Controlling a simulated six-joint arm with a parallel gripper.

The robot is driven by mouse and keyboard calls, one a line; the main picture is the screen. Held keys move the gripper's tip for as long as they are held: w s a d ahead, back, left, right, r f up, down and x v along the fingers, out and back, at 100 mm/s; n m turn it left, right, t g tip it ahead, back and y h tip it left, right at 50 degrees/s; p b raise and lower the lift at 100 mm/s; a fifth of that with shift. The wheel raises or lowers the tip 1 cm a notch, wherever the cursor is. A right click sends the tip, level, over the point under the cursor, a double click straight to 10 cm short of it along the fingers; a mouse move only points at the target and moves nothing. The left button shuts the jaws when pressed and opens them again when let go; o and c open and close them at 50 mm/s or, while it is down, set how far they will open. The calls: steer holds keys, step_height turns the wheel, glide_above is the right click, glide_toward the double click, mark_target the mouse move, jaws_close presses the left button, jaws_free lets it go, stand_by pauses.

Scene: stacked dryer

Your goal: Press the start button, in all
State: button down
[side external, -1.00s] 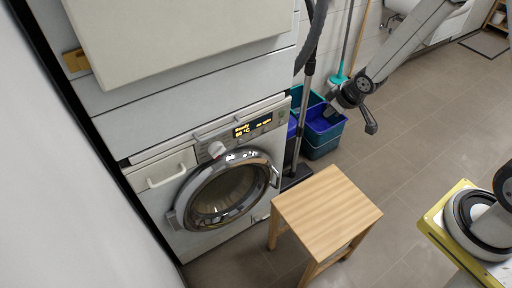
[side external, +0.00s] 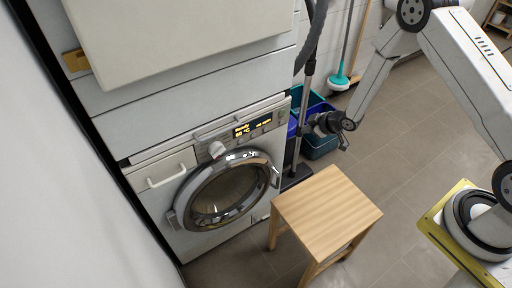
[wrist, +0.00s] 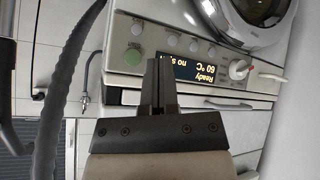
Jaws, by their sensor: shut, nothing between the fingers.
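The front-loading machine's control panel shows in the side view with a lit display (side external: 253,128) reading "Ready" and a round knob (side external: 217,149). In the wrist view the panel appears upside down, with the display (wrist: 193,68), several grey buttons and a green round button (wrist: 133,56), which looks like the start button. My gripper (wrist: 160,64) is shut and empty, its fingertips in front of the panel between the green button and the display in the picture. In the side view my gripper end is small and dark, right of the panel and apart from it.
A wooden stool (side external: 327,211) stands in front of the machine. A vacuum hose and tube (side external: 302,105) and blue and teal buckets (side external: 318,145) stand right of it, close by my wrist. The round door (side external: 228,194) is closed. Open floor lies to the right.

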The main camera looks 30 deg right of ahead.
mark_target(281, 116)
steer(key=shift+a+f+n+y, duration=0.1)
steer(key=shift+f+n+y, duration=0.2)
steer(key=shift+f, duration=0.6)
steer(key=shift+w, duration=0.2)
steer(key=w, duration=0.8)
steer(key=shift+w, duration=0.25)
steer(key=shift+w, duration=0.8)
stand_by(3.0)
steer(key=shift+s, duration=0.8)
